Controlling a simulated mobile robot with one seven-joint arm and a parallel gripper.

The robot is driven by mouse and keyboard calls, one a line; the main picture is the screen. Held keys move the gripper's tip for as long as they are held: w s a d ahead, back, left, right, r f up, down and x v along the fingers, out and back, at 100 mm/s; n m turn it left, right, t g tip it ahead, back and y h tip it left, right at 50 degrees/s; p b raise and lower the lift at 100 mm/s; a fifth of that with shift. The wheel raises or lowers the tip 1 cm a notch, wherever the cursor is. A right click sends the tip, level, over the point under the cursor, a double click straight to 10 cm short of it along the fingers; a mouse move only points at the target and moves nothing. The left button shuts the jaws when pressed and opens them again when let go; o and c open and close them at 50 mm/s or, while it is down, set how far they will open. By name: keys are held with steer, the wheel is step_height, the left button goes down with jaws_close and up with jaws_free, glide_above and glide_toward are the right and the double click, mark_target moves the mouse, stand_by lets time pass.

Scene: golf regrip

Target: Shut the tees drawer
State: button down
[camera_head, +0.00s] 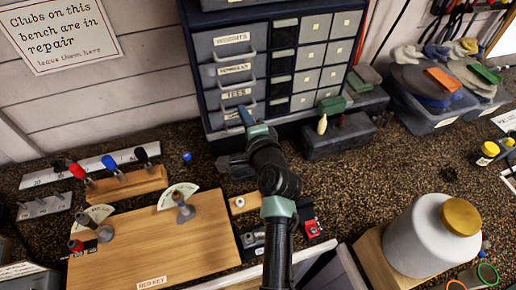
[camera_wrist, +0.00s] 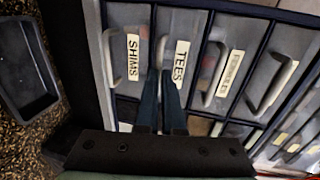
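The tees drawer (camera_head: 240,94) is a grey drawer with a white label in the left column of the dark blue cabinet. In the wrist view its TEES label (camera_wrist: 181,64) and pale bar handle (camera_wrist: 161,52) show sideways in the middle. My gripper (camera_head: 245,117) is at the lower part of this drawer's front. In the wrist view its two blue fingers (camera_wrist: 160,80) lie side by side, tips together at the lower end of the handle. They look shut, with nothing seen between them. They hide part of the front. I cannot tell how far the drawer stands out.
The ferrules drawer (camera_head: 233,70) and weights drawer (camera_head: 231,39) are above; the shims drawer (camera_wrist: 131,55) is beside it in the wrist view. A dark box (camera_head: 340,137) stands right of my arm.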

steer(key=shift+r, duration=0.2)
steer(key=b+v, duration=0.2)
steer(key=v, duration=1.1)
steer(key=shift+f+b, duration=0.2)
steer(key=shift+b, duration=0.1)
